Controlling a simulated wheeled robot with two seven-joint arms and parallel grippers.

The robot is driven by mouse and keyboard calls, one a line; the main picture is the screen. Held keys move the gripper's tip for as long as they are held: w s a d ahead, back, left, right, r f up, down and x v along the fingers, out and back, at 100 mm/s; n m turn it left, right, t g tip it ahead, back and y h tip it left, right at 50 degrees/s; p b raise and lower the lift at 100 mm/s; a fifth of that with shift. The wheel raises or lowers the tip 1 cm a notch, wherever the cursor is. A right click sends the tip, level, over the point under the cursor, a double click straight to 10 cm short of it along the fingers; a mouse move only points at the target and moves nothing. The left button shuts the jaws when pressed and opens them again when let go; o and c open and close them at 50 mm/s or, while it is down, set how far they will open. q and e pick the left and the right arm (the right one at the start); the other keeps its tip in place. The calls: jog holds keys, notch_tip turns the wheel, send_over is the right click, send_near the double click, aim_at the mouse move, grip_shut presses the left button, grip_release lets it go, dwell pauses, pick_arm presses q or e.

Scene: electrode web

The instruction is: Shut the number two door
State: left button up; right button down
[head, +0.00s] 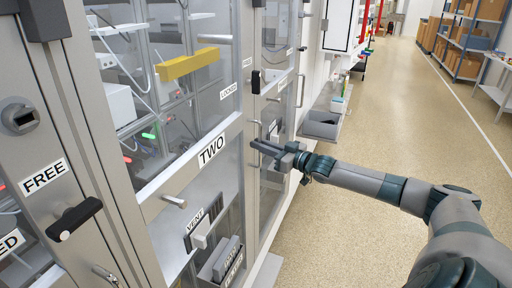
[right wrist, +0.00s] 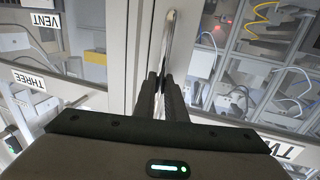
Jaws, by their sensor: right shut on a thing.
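The number two door is a glazed grey metal door with the label "TWO" (head: 211,150) on its crossbar. The same label shows turned over at lower right in the right wrist view (right wrist: 287,148). My right gripper (head: 260,147) reaches in from the right at the door's right side. In the right wrist view its fingers (right wrist: 166,82) are shut on a slim upright metal handle (right wrist: 169,38). The fingers hide the handle's lower part. I cannot tell whether the door is flush with its frame. My left gripper is not in view.
A black latch handle (head: 75,218) lies slanted under a "FREE" label (head: 44,178). Another black latch (head: 256,81) stands upright near a "LOCKED" label (head: 228,91). A grey bin (head: 321,124) stands farther along the wall. The aisle floor (head: 400,115) on the right is clear.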

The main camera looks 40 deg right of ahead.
jog(key=c, duration=2.1)
grip_release()
jog(key=shift+s+d, duration=0.15)
jog(key=shift+d, duration=0.05)
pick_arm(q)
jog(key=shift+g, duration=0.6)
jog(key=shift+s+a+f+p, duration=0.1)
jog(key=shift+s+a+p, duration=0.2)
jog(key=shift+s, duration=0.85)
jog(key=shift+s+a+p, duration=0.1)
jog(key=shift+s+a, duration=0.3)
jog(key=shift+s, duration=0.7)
pick_arm(e)
jog(key=shift+v, duration=8.8)
